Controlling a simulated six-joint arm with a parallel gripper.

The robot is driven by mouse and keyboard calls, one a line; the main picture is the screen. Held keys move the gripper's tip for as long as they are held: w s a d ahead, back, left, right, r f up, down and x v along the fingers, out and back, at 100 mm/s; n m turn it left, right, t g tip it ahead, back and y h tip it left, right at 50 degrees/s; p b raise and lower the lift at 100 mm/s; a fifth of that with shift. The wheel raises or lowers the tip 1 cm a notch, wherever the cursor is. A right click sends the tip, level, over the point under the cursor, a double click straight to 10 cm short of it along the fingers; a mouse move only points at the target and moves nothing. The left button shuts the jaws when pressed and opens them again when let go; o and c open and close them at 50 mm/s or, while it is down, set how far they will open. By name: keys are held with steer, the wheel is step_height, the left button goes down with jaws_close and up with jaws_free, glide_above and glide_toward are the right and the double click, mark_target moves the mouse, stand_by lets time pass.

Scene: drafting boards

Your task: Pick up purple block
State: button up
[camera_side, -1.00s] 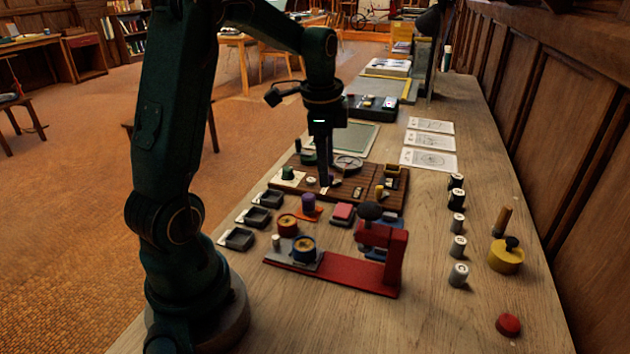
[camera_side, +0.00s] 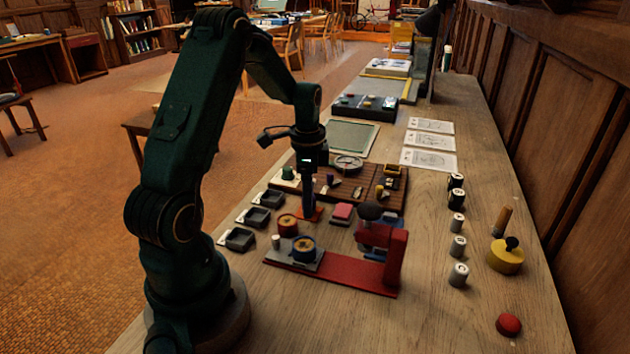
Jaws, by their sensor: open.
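My gripper (camera_side: 308,200) points straight down over a small orange-red base (camera_side: 312,213) on the table, just in front of the wooden board. Its jaws are open. The purple block that stood on this base is now hidden by my gripper's fingers. I cannot tell from this view whether the fingers are around the block or just in front of it.
A red press-like stand (camera_side: 396,258) and a pinkish-red block (camera_side: 342,212) are close on the right. The wooden board (camera_side: 384,198) with small parts lies behind.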

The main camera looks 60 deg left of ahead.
jaws_close()
steer(key=shift+r, duration=0.1)
steer(key=shift+r, duration=0.6)
step_height(320, 180, up, 3)
steer(key=shift+w+f, duration=0.1)
steer(key=shift+f, duration=0.05)
steer(key=s+a+r, duration=0.5)
steer(key=s+r, duration=0.2)
steer(key=s, duration=0.3)
steer(key=shift+s, duration=0.3)
